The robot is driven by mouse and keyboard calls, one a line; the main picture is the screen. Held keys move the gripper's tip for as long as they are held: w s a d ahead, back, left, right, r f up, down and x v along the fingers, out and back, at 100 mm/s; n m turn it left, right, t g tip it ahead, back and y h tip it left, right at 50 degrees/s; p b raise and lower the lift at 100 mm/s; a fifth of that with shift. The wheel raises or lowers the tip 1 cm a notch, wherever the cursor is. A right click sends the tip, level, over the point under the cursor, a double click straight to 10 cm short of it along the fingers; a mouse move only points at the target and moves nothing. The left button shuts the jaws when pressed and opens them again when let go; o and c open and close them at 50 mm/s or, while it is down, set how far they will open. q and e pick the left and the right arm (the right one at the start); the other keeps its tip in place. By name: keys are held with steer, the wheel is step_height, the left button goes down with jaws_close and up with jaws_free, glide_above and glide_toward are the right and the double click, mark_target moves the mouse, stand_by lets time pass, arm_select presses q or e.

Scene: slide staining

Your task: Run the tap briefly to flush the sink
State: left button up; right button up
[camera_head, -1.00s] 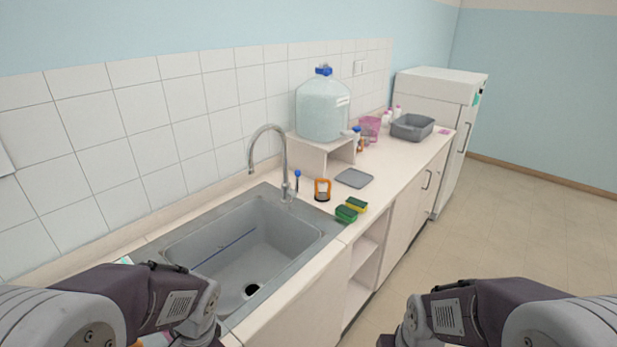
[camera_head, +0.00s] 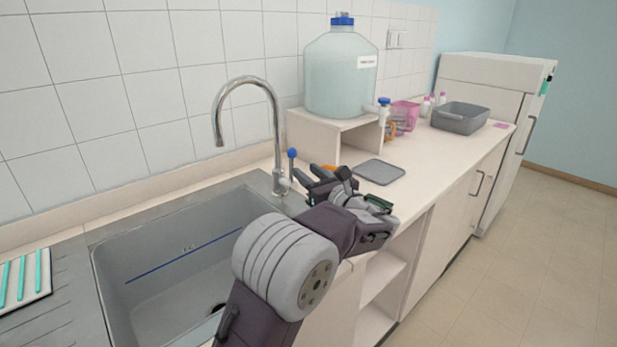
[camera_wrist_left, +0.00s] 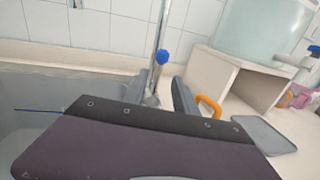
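The curved chrome tap (camera_head: 277,135) stands at the back edge of the grey sink (camera_head: 130,285). No water shows under its spout. Its lever has a blue knob (camera_head: 292,153), upright beside the tap's base. My left gripper (camera_head: 303,173) is just right of the lever, fingers pointing at it. In the left wrist view, the open gripper (camera_wrist_left: 161,92) has one finger on each side of the lever's line, and the blue knob (camera_wrist_left: 162,57) shows between and beyond the tips. I cannot tell whether they touch the lever. My right gripper is not in view.
An orange-handled item (camera_wrist_left: 210,106) stands close right of the gripper. A grey mat (camera_head: 379,172) and a large water carboy (camera_head: 340,75) on a shelf (camera_head: 310,130) lie further right. A rack with teal strips (camera_head: 25,280) is left of the sink.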

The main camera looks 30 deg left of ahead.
mark_target(293, 161)
arm_select(q)
steer(key=x, duration=0.9)
steer(key=shift+f, duration=0.15)
jaws_close()
stand_by(1.2)
